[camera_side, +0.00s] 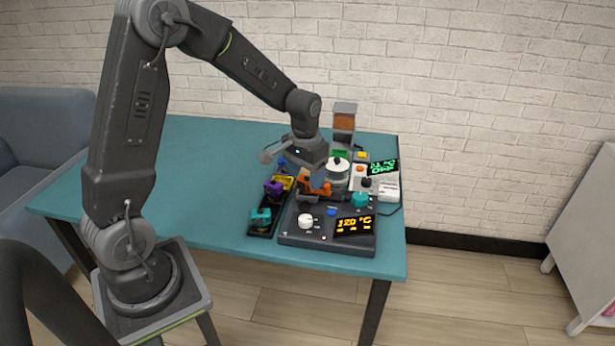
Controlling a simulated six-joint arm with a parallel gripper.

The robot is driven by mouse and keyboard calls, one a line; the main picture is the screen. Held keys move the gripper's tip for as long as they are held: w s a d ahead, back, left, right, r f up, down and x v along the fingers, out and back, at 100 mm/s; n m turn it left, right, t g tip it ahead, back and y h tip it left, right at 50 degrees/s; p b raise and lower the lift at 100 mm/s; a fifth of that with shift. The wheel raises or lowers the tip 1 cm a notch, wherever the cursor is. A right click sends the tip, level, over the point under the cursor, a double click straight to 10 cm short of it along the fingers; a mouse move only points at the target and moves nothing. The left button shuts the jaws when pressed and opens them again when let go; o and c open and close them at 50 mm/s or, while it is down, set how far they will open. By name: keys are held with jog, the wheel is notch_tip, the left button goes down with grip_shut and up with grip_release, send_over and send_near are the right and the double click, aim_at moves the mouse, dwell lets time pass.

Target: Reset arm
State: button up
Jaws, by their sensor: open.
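My gripper (308,178) hangs at the end of my arm over the crowded right part of the teal table (190,160). Its jaws are open and point downward. It is just above and behind an orange item (316,188) among the devices. From this view I cannot tell whether the fingers touch anything. The arm is stretched out from its base at the left, and its wrist hides part of the devices behind it.
A dark control box (290,236) with a white knob (306,221) and a lit display (354,225) stands at the table's front right. Left of it is a black tray (262,232) with coloured items. A brown-fronted holder (344,122) stands behind. The table's left half is clear.

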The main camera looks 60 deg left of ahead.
jog(key=s+d+r+m+t, duration=0.1)
jog(key=s+d+r, duration=0.2)
jog(key=r, duration=0.2)
jog(key=s+d+r+t, duration=0.1)
jog(key=s+d+r, duration=0.2)
jog(key=r, duration=0.3)
jog(key=s+d+r+t, duration=0.1)
jog(key=s+d+r, duration=0.1)
jog(key=s, duration=0.4)
jog(key=s+d+r+m+t, duration=0.1)
jog(key=s+d+r+t, duration=0.1)
jog(key=s, duration=0.5)
jog(key=shift+d+r+m+t, duration=0.3)
jog(key=shift+d+r, duration=0.2)
jog(key=shift+d, duration=0.3)
